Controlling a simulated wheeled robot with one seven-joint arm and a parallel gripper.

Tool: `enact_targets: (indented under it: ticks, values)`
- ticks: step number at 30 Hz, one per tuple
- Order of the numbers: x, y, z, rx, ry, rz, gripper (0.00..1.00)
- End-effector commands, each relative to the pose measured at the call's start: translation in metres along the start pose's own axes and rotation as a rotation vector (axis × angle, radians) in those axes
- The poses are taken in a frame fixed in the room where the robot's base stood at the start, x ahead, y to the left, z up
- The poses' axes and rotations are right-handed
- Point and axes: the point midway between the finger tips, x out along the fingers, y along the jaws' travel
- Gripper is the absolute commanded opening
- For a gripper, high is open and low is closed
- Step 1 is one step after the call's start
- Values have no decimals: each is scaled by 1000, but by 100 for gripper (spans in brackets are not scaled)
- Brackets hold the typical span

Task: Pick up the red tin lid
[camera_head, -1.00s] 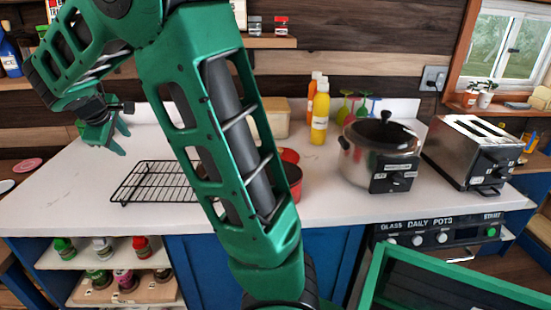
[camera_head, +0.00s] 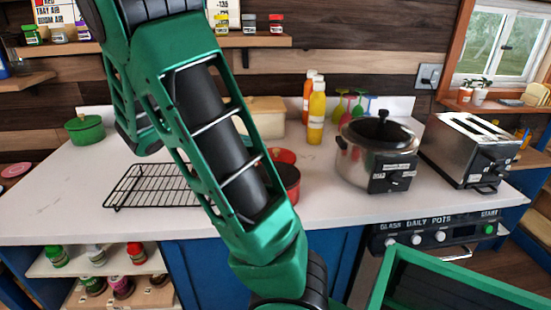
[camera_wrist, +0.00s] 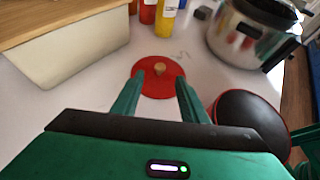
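The red tin lid (camera_wrist: 163,84) lies flat on the white counter in the wrist view, round with a small tan knob. In the head view a part of the red lid (camera_head: 284,155) shows just right of my arm, behind a red pot (camera_head: 289,177). My gripper (camera_wrist: 160,76) is open, its two green fingers apart and pointing at the lid, one on each side of the knob in the picture. Nothing is between the fingers in their grip. I cannot tell how far they are above the lid. The head view hides my gripper behind my arm.
The dark-inside pot (camera_wrist: 250,122) sits close right of my fingers. A cream bin (camera_wrist: 70,52) stands at left, bottles (camera_wrist: 168,15) behind, and a steel cooker (camera_wrist: 245,35) at back right. A wire rack (camera_head: 150,186), green pot (camera_head: 85,130) and toaster (camera_head: 465,150) are also on the counter.

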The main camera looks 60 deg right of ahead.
Motion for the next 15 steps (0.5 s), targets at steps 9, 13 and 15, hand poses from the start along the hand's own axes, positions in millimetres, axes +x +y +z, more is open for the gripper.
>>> enact_targets:
  ticks: [9, 13, 15]
  values:
    - [42, 0, -1, 0, 0, -1, 40]
    - [48, 0, -1, 0, 1, 2, 40]
    - [54, 0, -2, 0, 1, 0, 40]
